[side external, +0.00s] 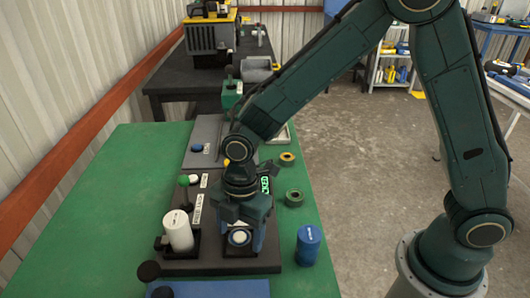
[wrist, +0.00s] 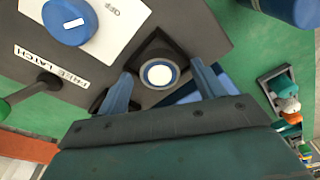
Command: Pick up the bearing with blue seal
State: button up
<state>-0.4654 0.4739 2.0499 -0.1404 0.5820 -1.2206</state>
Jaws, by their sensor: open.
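A round piece with a white centre and a grey-blue ring (wrist: 158,74) sits in a dark, angular nest on the dark board. It also shows in the side view (side external: 238,237), low under my wrist. My gripper (wrist: 164,84) is open, with one blue finger on each side of the piece. In the side view my gripper (side external: 244,234) points down over the nest. I cannot tell whether the fingers touch the piece.
A white cylinder (side external: 178,230) stands left of my gripper, and a blue cylinder (side external: 308,245) stands right on the green table (side external: 95,215). A green ring (side external: 294,198) and a brass-coloured ring (side external: 287,158) lie behind it. A blue knob (wrist: 70,20) marks an OFF plate.

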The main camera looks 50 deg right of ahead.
aim_at(240, 236)
jog(key=shift+f, duration=0.1)
dwell(0.4)
jog(key=c, duration=1.2)
notch_tip(240, 236, up, 20)
jog(key=shift+r, duration=0.1)
dwell(0.4)
